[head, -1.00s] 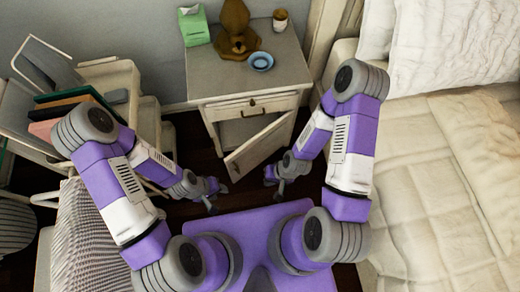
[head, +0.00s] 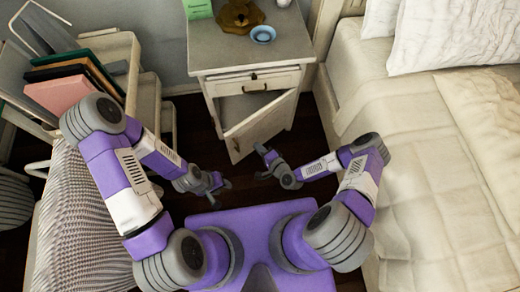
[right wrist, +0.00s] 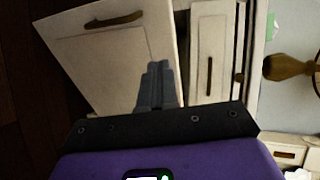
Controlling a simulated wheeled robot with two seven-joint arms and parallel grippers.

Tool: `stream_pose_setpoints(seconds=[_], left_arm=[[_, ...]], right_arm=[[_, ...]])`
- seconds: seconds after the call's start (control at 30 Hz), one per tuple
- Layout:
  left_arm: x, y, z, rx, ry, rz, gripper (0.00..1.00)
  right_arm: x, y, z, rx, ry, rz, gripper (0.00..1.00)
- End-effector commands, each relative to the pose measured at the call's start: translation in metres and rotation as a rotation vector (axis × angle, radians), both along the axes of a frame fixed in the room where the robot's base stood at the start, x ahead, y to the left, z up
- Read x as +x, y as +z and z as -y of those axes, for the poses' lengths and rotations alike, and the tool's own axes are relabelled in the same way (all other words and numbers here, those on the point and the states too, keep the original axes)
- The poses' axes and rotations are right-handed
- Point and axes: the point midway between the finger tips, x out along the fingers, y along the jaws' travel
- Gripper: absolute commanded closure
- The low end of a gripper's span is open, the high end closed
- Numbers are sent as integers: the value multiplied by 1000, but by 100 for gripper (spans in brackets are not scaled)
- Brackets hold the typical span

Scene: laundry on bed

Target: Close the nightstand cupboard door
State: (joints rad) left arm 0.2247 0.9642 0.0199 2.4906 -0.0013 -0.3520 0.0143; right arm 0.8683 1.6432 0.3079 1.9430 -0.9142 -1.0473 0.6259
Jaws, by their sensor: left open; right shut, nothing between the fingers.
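The nightstand (head: 245,48) stands at the top middle of the head view. Its cupboard door (head: 262,122) hangs open below the drawer (head: 257,82), hinged at the right and swung out toward me. My right gripper (head: 261,150) is shut and empty, close to the door's outer face; I cannot tell whether it touches. In the right wrist view, the shut fingers (right wrist: 156,88) overlap the door panel (right wrist: 105,65), which has a dark handle (right wrist: 114,20). My left gripper (head: 222,186) is open and empty, lower and left of the door's free edge.
The bed (head: 440,170) fills the right side, close to my right arm. A shelf cart with books (head: 68,90) and a draped, striped cloth (head: 85,225) are at the left.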

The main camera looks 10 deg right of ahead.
Motion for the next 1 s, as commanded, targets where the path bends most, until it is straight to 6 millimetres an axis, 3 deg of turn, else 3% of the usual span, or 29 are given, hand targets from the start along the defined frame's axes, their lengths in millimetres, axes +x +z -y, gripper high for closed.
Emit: stream_pose_setpoints(seconds=[0.27,0.5,1.0], left_arm=[[0,-22,0,0,0,0,57],[0,-30,0,0,0,0,57],[0,-32,0,0,0,0,57]], right_arm=[[51,-21,-30,-2,3,2,100],[80,-20,-46,-2,3,1,100],[87,-19,-49,-2,1,-1,100]])
